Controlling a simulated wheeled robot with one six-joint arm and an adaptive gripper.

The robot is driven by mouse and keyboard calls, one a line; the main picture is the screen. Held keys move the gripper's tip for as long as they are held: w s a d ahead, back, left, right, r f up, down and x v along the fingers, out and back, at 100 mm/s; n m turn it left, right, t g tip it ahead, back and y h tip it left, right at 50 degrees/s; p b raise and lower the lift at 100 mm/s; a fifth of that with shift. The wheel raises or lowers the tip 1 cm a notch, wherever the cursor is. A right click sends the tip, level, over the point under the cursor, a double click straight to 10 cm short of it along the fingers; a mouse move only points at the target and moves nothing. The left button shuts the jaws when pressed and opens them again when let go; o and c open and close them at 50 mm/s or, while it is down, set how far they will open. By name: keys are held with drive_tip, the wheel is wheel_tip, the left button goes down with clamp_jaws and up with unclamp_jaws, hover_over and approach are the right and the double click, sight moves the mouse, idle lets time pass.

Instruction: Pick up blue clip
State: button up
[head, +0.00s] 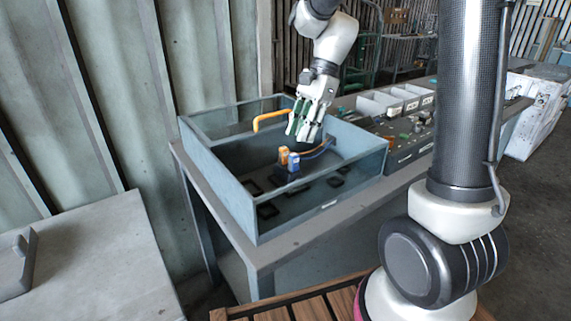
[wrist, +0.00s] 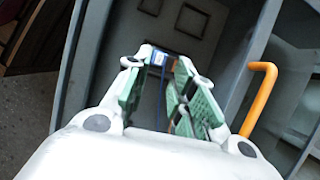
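The blue clip (head: 293,161) stands inside the grey-blue open housing (head: 219,190), right beside an orange clip (head: 283,155). A blue cable and an orange cable run from the clips toward the right. My gripper (head: 305,134) is above the housing, higher than the clips, with its green-padded fingers apart and nothing between them. In the wrist view the blue clip (wrist: 158,58) shows beyond the fingertips of my gripper (wrist: 158,75), partly hidden by them, with the blue cable trailing toward me.
An orange handle (head: 270,119) rises at the housing's back wall, close to my gripper; it also shows in the wrist view (wrist: 259,97). Dark square frames lie on the housing floor. White bins (head: 378,104) and small parts stand on the bench to the right.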

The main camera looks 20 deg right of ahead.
sight(294, 154)
drive_tip(key=shift+m, duration=0.4)
drive_tip(key=x, duration=0.8)
drive_tip(key=shift+d, duration=0.2)
drive_tip(key=c, duration=0.4)
